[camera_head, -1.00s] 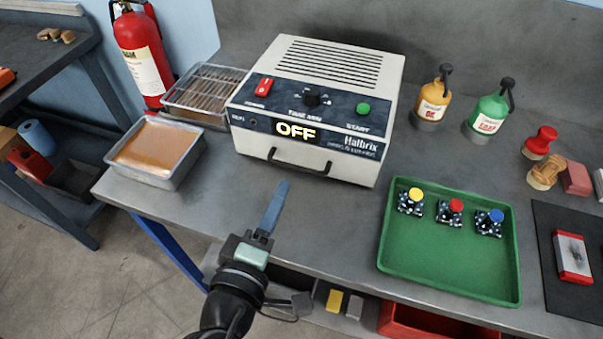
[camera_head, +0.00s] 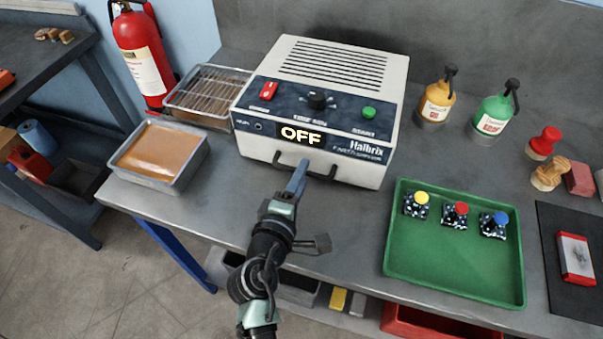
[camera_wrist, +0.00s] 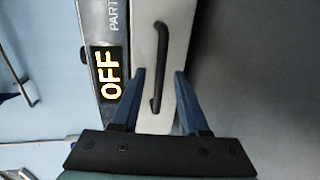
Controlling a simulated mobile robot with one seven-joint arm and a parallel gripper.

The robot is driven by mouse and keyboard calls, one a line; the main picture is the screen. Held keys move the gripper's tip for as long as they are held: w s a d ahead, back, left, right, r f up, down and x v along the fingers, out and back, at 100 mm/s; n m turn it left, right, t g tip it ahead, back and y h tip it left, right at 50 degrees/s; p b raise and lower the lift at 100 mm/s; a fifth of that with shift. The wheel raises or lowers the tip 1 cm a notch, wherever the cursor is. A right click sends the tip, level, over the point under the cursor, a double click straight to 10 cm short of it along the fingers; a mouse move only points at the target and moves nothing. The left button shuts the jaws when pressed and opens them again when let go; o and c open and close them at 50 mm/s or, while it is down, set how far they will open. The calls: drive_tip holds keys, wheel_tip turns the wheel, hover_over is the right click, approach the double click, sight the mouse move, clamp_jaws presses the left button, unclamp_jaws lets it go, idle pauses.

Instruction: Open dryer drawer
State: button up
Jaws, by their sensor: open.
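The dryer (camera_head: 318,110) is a cream box on the bench with a dark sloped control panel and a lit OFF display (camera_head: 300,136). Its closed drawer front carries a dark bar handle (camera_head: 325,176). My gripper (camera_head: 299,172) reaches up to the handle's left part in the head view. In the wrist view my gripper (camera_wrist: 159,72) is open, one blue finger on each side of the handle (camera_wrist: 158,68), with gaps between. Whether a finger touches the dryer front, I cannot tell.
A metal pan of amber liquid (camera_head: 187,178) and a wire-rack tray (camera_head: 180,112) stand left of the dryer. A green tray (camera_head: 455,265) with several capped parts lies to the right. Two bottles (camera_head: 436,100) (camera_head: 492,115) stand behind it. Bench in front of the dryer is mostly clear.

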drive_tip(key=shift+w, duration=0.3)
clamp_jaws()
idle(1.3)
